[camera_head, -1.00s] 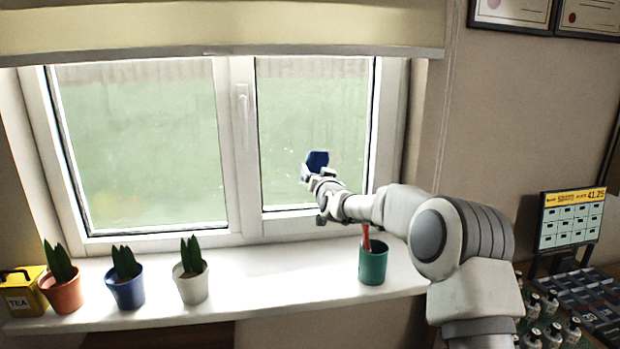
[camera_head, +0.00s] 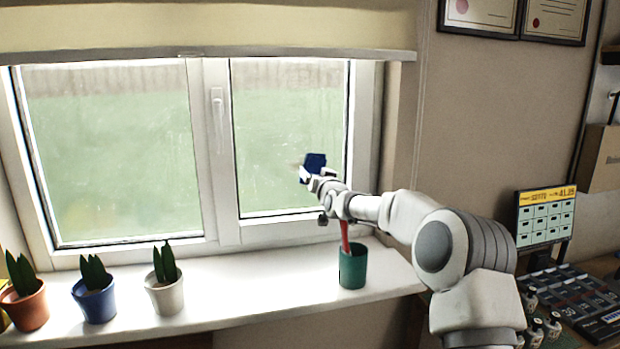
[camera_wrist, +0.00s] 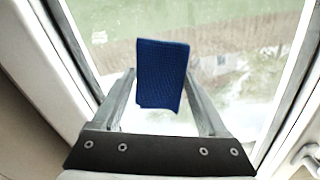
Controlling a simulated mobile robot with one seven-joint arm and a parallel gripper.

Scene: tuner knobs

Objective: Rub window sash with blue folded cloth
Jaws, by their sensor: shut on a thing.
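The blue folded cloth (camera_head: 314,162) is held in my gripper (camera_head: 318,172) in front of the right window pane in the head view. In the wrist view the cloth (camera_wrist: 162,75) stands between the two fingers of my gripper (camera_wrist: 160,92), which are shut on it. The white window sash (camera_head: 222,150) frames the panes, with a handle on the middle upright. In the wrist view a pale stretch of frame (camera_wrist: 48,70) runs along the left. I cannot tell whether the cloth touches the glass.
A green cup (camera_head: 353,268) with a red thing in it stands on the white sill (camera_head: 240,285) below my arm. Plants in an orange pot (camera_head: 25,305), a blue pot (camera_head: 95,302) and a white pot (camera_head: 165,294) stand at left. A blind (camera_head: 200,28) hangs above.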

